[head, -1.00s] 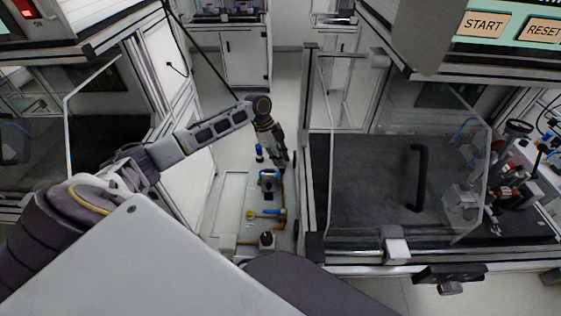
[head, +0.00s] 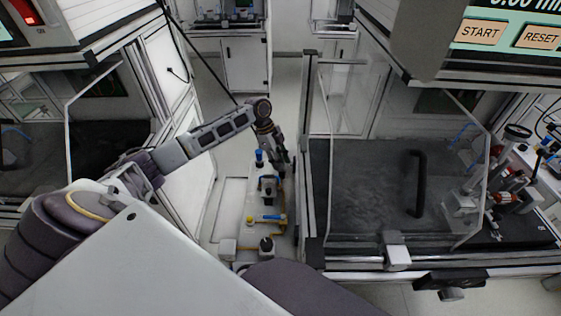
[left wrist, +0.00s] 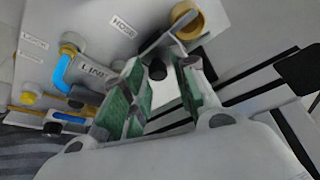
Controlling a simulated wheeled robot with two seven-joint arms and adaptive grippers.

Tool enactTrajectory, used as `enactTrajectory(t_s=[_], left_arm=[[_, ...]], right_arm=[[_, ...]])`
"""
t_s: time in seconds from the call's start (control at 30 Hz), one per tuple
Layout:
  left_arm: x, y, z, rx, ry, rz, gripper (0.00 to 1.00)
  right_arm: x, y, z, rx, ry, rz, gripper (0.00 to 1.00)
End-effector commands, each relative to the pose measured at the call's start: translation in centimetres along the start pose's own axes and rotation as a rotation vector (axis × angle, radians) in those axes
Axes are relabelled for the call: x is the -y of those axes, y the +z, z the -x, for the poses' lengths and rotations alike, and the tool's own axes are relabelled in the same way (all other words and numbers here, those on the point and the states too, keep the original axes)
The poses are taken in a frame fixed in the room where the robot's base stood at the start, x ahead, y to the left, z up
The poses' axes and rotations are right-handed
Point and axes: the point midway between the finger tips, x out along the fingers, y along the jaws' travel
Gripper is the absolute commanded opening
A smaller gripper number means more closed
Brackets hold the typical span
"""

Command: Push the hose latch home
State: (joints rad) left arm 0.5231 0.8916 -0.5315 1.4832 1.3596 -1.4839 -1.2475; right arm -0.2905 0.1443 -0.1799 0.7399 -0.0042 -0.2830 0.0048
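The light bench panel (head: 240,226) carries the fittings, and its HOSE label (left wrist: 122,27) shows in the left wrist view. Beside that label are a brass ring (left wrist: 187,20), a grey bar (left wrist: 158,43) and a dark round knob (left wrist: 157,70); I cannot tell which part is the hose latch. My left gripper (head: 281,158) hangs over the far right part of the panel. In the left wrist view its green-padded fingers (left wrist: 160,78) are apart, and the knob shows in the gap between them. Contact cannot be told. My right gripper is not in view.
A clear-doored enclosure (head: 370,190) stands close on the right. White cabinets line the left.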

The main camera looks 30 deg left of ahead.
Motion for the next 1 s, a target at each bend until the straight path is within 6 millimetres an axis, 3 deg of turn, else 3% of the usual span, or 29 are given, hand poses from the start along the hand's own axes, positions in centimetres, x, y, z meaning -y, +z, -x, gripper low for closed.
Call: enactTrajectory(t_s=[0.27, 0.8, 1.0], left_arm=[[0.0, 0.0, 1.9, 0.001, -0.001, 0.0, 0.28], [0.1, 0.0, 9.6, 0.0, -0.003, -0.001, 0.28], [0.1, 0.1, 11.4, 0.001, -0.002, 0.0, 0.28]], right_arm=[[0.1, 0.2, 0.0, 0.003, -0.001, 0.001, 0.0], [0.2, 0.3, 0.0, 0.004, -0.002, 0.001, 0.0], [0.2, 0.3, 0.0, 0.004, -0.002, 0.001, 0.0]])
